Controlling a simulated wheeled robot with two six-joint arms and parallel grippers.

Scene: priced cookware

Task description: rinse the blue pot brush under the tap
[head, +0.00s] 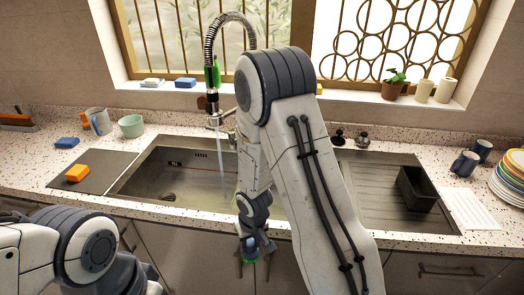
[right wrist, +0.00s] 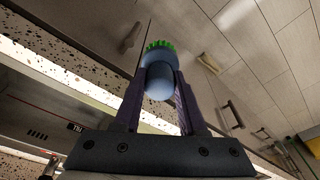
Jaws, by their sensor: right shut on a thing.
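The pot brush is a rounded blue body with green bristles. In the right wrist view the brush (right wrist: 159,78) sits between the two fingers of my right gripper (right wrist: 160,95), which is shut on it, bristles pointing away. In the head view the brush (head: 248,264) shows small and low, in front of the counter's front edge and below the sink rim, at my right gripper (head: 249,246). My left gripper is out of view.
A black caddy (head: 416,188) stands on the drainer at right, near plates (head: 512,175) and mugs (head: 465,163). An orange sponge (head: 77,173) lies on a dark board at left, near a green bowl (head: 131,126). My right arm hides the sink's middle.

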